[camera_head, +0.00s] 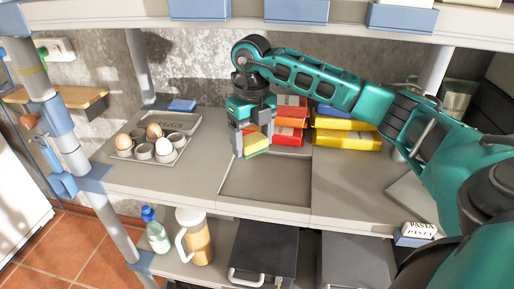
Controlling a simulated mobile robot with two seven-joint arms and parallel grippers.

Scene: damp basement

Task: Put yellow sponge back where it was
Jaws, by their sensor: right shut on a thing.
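The yellow sponge (256,147), with some green and reddish colour around it, is between the fingers of my right gripper (252,142). The gripper is shut on it and points down over the middle of the upper shelf, in front of the red packages. I cannot tell whether the sponge touches the surface below. A shallow grey tray (262,192) lies beneath and in front of it, with its bare floor showing. My left gripper is not in view.
An egg tray (183,123) with eggs and cups stands on the left, with a blue item (182,105) behind it. Red packages (289,133) and yellow packages (347,139) are stacked at the back. The shelf's front left (190,185) is clear. An upper board hangs above.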

